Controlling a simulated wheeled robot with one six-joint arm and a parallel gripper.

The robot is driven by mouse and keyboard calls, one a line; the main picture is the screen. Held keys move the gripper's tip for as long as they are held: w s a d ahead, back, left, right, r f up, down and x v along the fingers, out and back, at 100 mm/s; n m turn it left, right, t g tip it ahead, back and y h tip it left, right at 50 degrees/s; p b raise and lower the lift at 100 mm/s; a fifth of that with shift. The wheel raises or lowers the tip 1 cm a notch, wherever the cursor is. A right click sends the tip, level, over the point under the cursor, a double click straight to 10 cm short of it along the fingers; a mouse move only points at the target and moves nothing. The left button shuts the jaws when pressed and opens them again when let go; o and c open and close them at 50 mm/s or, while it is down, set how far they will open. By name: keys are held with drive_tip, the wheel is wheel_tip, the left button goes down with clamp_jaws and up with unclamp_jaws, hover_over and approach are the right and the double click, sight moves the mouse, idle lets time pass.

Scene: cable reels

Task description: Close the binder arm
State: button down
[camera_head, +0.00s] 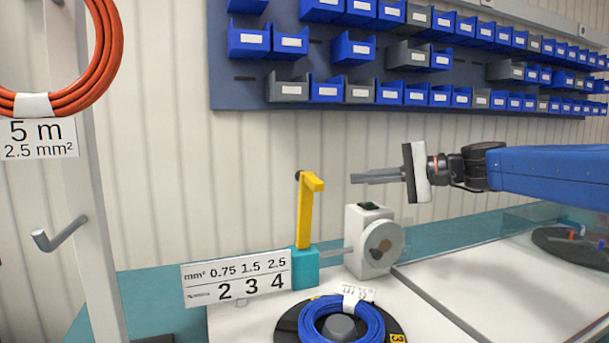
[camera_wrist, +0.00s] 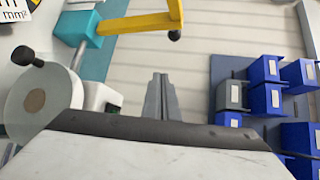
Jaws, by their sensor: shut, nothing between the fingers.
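The yellow binder arm (camera_head: 306,212) stands upright on a teal block (camera_head: 305,267) in the head view, with a short yellow arm piece at its top. In the wrist view the yellow arm (camera_wrist: 138,23) runs from the teal block (camera_wrist: 88,20) toward the right, ending in a yellow piece with a dark knob. My gripper (camera_head: 354,179) is shut and empty. It points left, to the right of the yellow arm's top and apart from it. Its closed fingers (camera_wrist: 161,80) show in the wrist view, below the yellow arm in that picture.
A white machine with a round disc (camera_head: 382,246) stands right of the teal block. A sign (camera_head: 237,279) stands to its left. A blue cable coil (camera_head: 342,318) lies on a dark reel in front. Blue and grey bins (camera_head: 325,88) hang on the wall behind.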

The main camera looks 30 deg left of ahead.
sight(314, 174)
drive_tip(key=shift+g+y, duration=0.3)
drive_tip(key=s+a, duration=0.1)
drive_tip(key=a, duration=0.2)
drive_tip(key=s+a, duration=0.1)
drive_tip(key=a, duration=0.3)
drive_tip(key=s+a, duration=0.2)
drive_tip(key=a, duration=0.2)
drive_tip(key=shift+a+r, duration=0.1)
drive_tip(key=shift+s, duration=0.1)
idle(0.3)
drive_tip(key=s+d+f+n+y, duration=0.2)
drive_tip(key=s+d+n+y, duration=0.2)
drive_tip(key=s+d, duration=0.3)
drive_tip(key=s+d+f, duration=0.4)
drive_tip(key=d+f, duration=0.3)
drive_tip(key=f, duration=0.4)
drive_tip(key=shift+s+d+g, duration=0.15)
drive_tip(key=shift+g, duration=0.25)
